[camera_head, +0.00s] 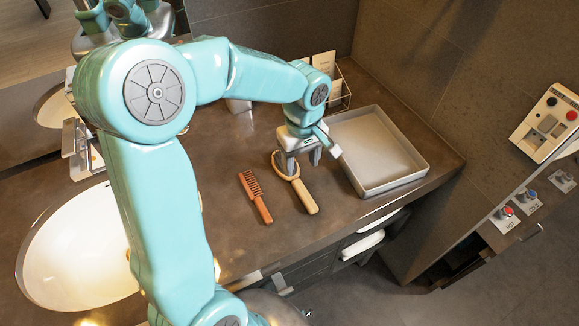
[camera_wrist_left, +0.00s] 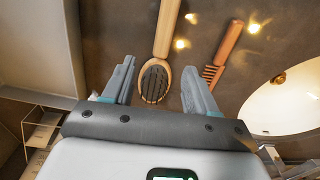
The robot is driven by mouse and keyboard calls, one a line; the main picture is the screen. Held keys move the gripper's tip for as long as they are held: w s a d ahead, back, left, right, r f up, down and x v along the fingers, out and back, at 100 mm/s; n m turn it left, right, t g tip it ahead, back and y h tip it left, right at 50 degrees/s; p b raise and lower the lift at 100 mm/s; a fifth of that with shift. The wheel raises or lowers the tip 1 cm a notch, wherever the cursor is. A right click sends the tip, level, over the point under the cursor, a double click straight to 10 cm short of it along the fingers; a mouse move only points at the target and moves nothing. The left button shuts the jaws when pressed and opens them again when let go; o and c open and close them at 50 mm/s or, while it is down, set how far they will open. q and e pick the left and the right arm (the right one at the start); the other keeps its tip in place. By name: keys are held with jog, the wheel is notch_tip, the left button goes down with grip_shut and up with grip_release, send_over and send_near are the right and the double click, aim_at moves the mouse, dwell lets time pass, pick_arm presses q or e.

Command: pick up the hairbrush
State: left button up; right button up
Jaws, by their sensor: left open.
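The hairbrush (camera_head: 304,196) has a light wooden handle and an oval head with dark bristles. It lies on the brown vanity counter, left of the tray. In the left wrist view the hairbrush (camera_wrist_left: 164,38) points away from me, its bristled head between the fingers. My left gripper (camera_head: 302,160) is open above the head of the hairbrush and partly hides it. In the left wrist view the left gripper (camera_wrist_left: 158,78) shows its two fingers spread apart with nothing held. My right gripper is in neither view.
A reddish-brown comb (camera_head: 257,197) lies left of the hairbrush. An empty beige tray (camera_head: 421,170) with raised walls stands to the right. A white sink (camera_head: 75,250) is at the left, and a wire rack (camera_head: 343,88) holding a card stands behind. The counter's front edge is close to the handle.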

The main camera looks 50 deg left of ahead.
aim_at(299, 185)
pick_arm(q)
jog(key=shift+w+f, duration=0.1)
jog(key=shift+f, duration=1.15)
jog(key=shift+s+d+f, duration=0.15)
jog(key=shift+s+f, duration=0.2)
jog(key=shift+f, duration=0.15)
notch_tip(299, 185, down, 4)
jog(key=shift+w+f+p, duration=0.15)
jog(key=shift+f+p, duration=0.1)
jog(key=shift+p, duration=0.25)
jog(key=shift+a, duration=0.2)
jog(key=c, duration=0.8)
grip_shut()
